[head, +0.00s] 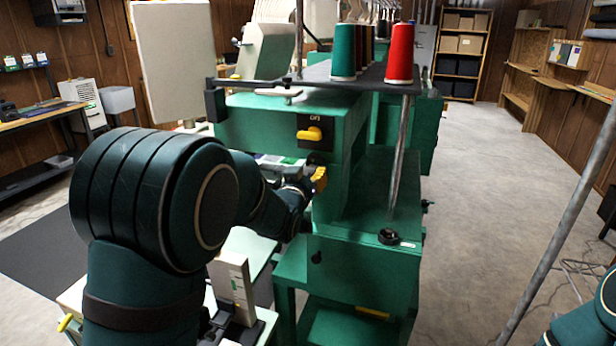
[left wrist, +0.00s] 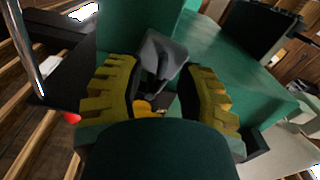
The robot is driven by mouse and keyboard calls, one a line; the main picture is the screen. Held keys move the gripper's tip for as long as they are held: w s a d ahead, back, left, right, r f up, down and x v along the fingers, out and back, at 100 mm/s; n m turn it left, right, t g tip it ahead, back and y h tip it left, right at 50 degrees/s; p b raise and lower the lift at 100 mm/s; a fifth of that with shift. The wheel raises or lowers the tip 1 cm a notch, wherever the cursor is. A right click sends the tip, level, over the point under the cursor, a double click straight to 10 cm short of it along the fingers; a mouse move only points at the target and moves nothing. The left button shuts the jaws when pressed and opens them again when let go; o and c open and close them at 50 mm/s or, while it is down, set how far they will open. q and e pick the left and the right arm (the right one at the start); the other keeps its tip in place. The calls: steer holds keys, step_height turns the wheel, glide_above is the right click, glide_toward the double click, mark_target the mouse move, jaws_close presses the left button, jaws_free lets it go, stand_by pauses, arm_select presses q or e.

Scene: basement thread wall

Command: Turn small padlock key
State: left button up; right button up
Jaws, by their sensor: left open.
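My left gripper (head: 318,180) reaches the front of the green machine, just below a yellow switch handle (head: 310,133) on a black plate marked "on". In the left wrist view its two yellow fingers (left wrist: 160,92) are open and apart. A grey block-like piece (left wrist: 162,58), perhaps the padlock, shows between them against the green machine. A small yellow part (left wrist: 148,107) on a dark plate shows nearer the palm side. I cannot make out a key. Only part of my right arm shows at the lower right of the head view; its gripper is not in view.
The green machine (head: 360,265) carries green (head: 344,50) and red (head: 399,55) thread spools on top. A slanted metal pole (head: 560,230) stands at the right. Grey floor (head: 480,170) is free to its left. A workbench (head: 40,118) stands far left.

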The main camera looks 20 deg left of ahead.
arm_select(q)
jaws_close()
stand_by(0.3)
steer(key=shift+d+m, duration=0.1)
steer(key=shift+m, duration=1.2)
jaws_free()
